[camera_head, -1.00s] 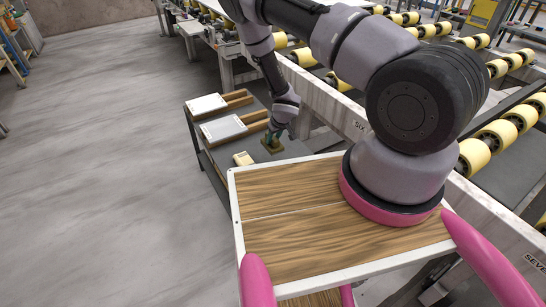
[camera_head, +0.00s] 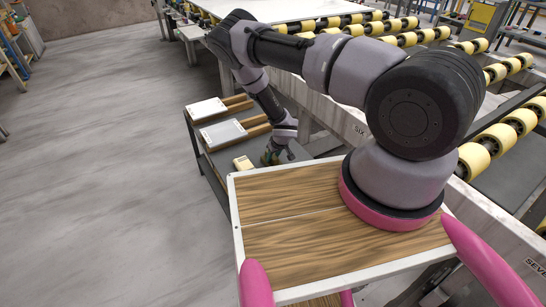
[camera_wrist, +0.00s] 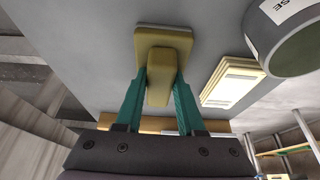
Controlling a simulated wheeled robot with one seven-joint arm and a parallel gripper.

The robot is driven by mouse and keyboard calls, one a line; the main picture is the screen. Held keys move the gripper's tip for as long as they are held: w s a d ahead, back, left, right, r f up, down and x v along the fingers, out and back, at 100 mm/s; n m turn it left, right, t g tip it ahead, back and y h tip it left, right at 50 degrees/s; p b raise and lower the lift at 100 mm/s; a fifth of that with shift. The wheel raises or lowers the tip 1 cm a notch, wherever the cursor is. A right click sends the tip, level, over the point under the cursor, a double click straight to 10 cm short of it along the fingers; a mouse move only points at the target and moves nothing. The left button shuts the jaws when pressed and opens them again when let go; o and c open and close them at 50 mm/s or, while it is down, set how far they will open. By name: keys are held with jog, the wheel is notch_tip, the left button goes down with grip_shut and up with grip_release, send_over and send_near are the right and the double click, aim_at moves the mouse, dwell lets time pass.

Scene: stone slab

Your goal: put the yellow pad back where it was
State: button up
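The yellow pad (camera_wrist: 152,42) shows in the wrist view as a flat plate with a raised grip block and a pale underside. My gripper (camera_wrist: 161,80) has its teal fingers against both sides of that block, shut on it. The pad is over the grey slab top (camera_wrist: 95,60); I cannot tell whether it touches. In the head view my gripper (camera_head: 272,154) is low over the dark bench, right of a small cream-yellow block (camera_head: 243,162), and largely hides the pad. A cream-yellow slatted block (camera_wrist: 232,82) lies to the right in the wrist view.
Two light trays (camera_head: 207,109) (camera_head: 223,132) with wooden strips lie farther back on the bench. A dark labelled cylinder (camera_wrist: 295,45) stands close by in the wrist view. A conveyor with yellow rollers (camera_head: 473,159) runs along the right. Open floor is on the left.

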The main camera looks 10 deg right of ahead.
jog(key=o, duration=0.4)
jog(key=shift+c, duration=0.2)
jog(key=shift+r, duration=0.1)
jog(key=v, duration=1.2)
jog(key=w+d+r+m+t+h, duration=0.1)
jog(key=w+r, duration=0.2)
jog(key=r, duration=0.6)
jog(key=w+d+r+m, duration=0.1)
jog(key=w+r+m, duration=0.15)
jog(key=r, duration=0.55)
notch_tip(320, 180, up, 18)
jog(key=s+d+m+t, duration=0.1)
jog(key=s+d+m, duration=0.1)
jog(key=d, duration=0.1)
jog(key=s+d+r+m, duration=0.1)
jog(key=s+r, duration=0.5)
jog(key=r, duration=0.3)
jog(key=s+d+r+m, duration=0.1)
jog(key=s+r, duration=0.6)
jog(key=r, duration=0.2)
jog(key=s+a+r, duration=0.1)
jog(key=s+r, duration=0.2)
jog(key=s, duration=0.4)
jog(key=s+a+r+y, duration=0.1)
jog(key=s+r, duration=0.3)
jog(key=s, duration=0.4)
jog(key=shift+s+a+t+y, duration=0.3)
jog(key=shift+a+t, duration=0.1)
